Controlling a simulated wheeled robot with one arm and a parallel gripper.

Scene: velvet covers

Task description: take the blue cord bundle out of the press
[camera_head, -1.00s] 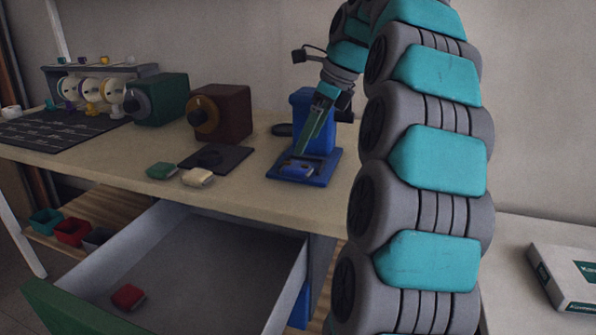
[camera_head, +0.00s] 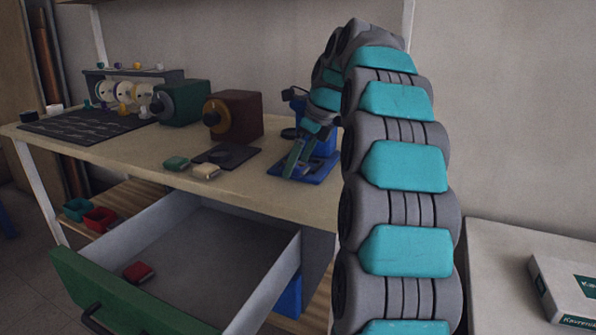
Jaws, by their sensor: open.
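The blue press (camera_head: 325,145) stands at the right end of the workbench, with a flat blue base (camera_head: 318,178) in front of its upright. The blue cord bundle (camera_head: 302,171) lies low on that base and is mostly hidden by my gripper, so its outline is unclear. My gripper (camera_head: 293,170) has green fingers and points down at the press base from the upper right. It is open, with its fingertips at the bundle; I cannot tell whether they touch it.
A brown box with a knob (camera_head: 235,115) and a green one (camera_head: 182,102) stand left of the press. Green (camera_head: 176,163) and cream (camera_head: 206,171) bundles lie near the bench edge. An open drawer (camera_head: 205,250) below holds a red bundle (camera_head: 137,271).

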